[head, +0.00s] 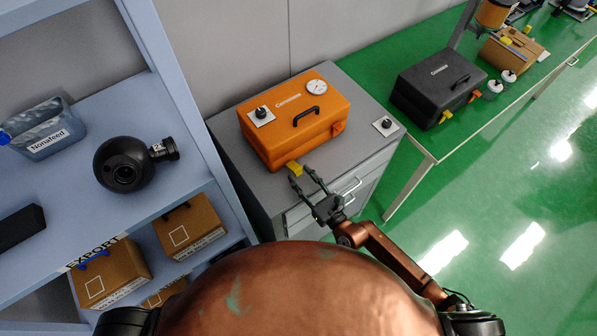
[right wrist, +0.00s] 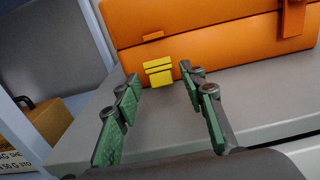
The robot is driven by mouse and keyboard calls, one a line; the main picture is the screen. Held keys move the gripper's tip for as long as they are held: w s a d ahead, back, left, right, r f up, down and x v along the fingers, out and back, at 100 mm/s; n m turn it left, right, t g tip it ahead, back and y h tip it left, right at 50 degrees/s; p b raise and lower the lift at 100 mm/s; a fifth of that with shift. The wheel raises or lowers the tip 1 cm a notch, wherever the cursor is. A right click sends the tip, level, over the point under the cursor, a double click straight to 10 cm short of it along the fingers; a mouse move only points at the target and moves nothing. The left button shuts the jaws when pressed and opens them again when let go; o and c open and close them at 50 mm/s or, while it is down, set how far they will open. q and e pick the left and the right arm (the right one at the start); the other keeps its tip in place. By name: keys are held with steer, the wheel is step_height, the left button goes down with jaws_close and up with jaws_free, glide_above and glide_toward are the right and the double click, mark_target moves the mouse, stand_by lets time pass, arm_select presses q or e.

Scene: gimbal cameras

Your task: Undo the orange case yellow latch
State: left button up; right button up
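The orange case (head: 290,118) lies on a grey cabinet, with a black handle, a gauge and a black knob on its lid. Its yellow latch (head: 295,169) is on the front side, near the left corner, and sticks out from the case. In the right wrist view the yellow latch (right wrist: 158,70) shows between and beyond my fingertips, below a small orange catch (right wrist: 153,36). My right gripper (head: 309,173) is open and empty, its fingers pointing at the latch; it also shows in the right wrist view (right wrist: 160,82). No contact with the latch is visible. My left gripper is not in view.
The grey cabinet top (head: 355,100) has free room right of the case, with a black knob on a white plate (head: 385,126). A black case (head: 440,85) stands on the green table. A blue shelf (head: 60,215) with boxes is at left.

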steer(key=shift+x, duration=1.05)
jaws_close()
steer(key=f+t+y+b, duration=0.1)
steer(key=b, duration=0.7)
steer(key=shift+f, duration=0.25)
steer(key=shift+r+t+b, duration=0.15)
steer(key=shift+t+b, duration=0.15)
steer(key=shift+b, duration=0.45)
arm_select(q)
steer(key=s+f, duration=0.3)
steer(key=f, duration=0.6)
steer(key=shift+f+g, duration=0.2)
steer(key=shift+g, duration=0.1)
arm_select(e)
steer(key=shift+r, duration=0.1)
